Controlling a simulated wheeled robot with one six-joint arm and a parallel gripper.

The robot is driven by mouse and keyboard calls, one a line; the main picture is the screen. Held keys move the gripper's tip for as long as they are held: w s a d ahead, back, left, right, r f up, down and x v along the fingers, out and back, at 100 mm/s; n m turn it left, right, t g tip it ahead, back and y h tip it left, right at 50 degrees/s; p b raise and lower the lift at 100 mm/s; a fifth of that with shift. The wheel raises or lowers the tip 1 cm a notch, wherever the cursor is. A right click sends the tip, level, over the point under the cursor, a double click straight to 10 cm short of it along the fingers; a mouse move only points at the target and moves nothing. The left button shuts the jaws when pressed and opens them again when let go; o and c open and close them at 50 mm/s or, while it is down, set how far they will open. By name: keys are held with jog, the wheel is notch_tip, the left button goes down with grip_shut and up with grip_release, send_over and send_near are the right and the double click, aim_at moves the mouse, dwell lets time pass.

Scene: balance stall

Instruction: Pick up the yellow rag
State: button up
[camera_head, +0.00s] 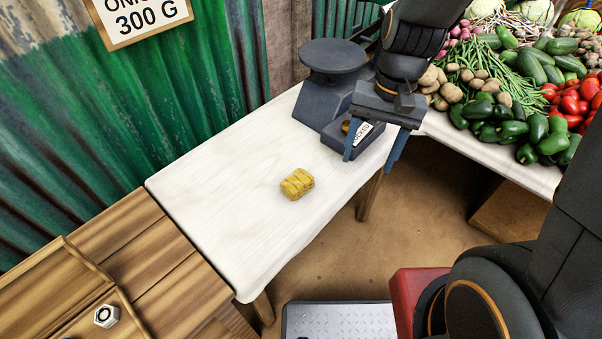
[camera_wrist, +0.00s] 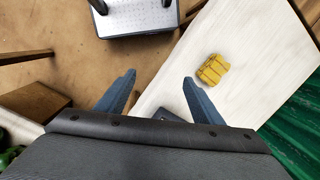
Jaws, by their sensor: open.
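The yellow rag (camera_head: 297,184) is a small folded bundle lying on the white-topped table (camera_head: 215,200), near its middle. It also shows in the wrist view (camera_wrist: 213,69), up and to the right of my fingertips. My gripper (camera_head: 373,152) is open and empty, with blue fingers pointing down. It is above the table's right edge, right of and apart from the rag. In the wrist view my gripper (camera_wrist: 158,82) has its two fingers spread wide with nothing between them.
A dark weighing scale (camera_head: 332,75) stands at the back of the table, close to my gripper. A vegetable stall (camera_head: 490,150) is at the right. A wooden bench (camera_head: 150,255) with a hex nut (camera_head: 106,316) is at the left. The tabletop around the rag is clear.

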aim_at(297, 178)
jog(key=w+a+f+m+p, duration=0.1)
jog(key=a+m, duration=0.1)
jog(key=a, duration=0.2)
jog(key=w+a+f+m+g+y+p, duration=0.1)
jog(key=w+a+f+m+p, duration=0.1)
jog(key=a, duration=0.2)
jog(key=w+a+f+m+g+y+p, duration=0.1)
jog(key=a+m+p, duration=0.1)
jog(key=a, duration=0.2)
jog(key=shift+w+a+f, duration=0.2)
jog(key=shift+w+a, duration=0.05)
jog(key=shift+w, duration=0.1)
jog(key=shift+a+f+p, duration=0.2)
jog(key=shift+a+p, duration=0.1)
jog(key=shift+x, duration=1.2)
jog(key=shift+p+x, duration=1.2)
jog(key=shift+x, duration=1.6)
jog(key=shift+w, duration=0.15)
jog(key=c, duration=1.1)
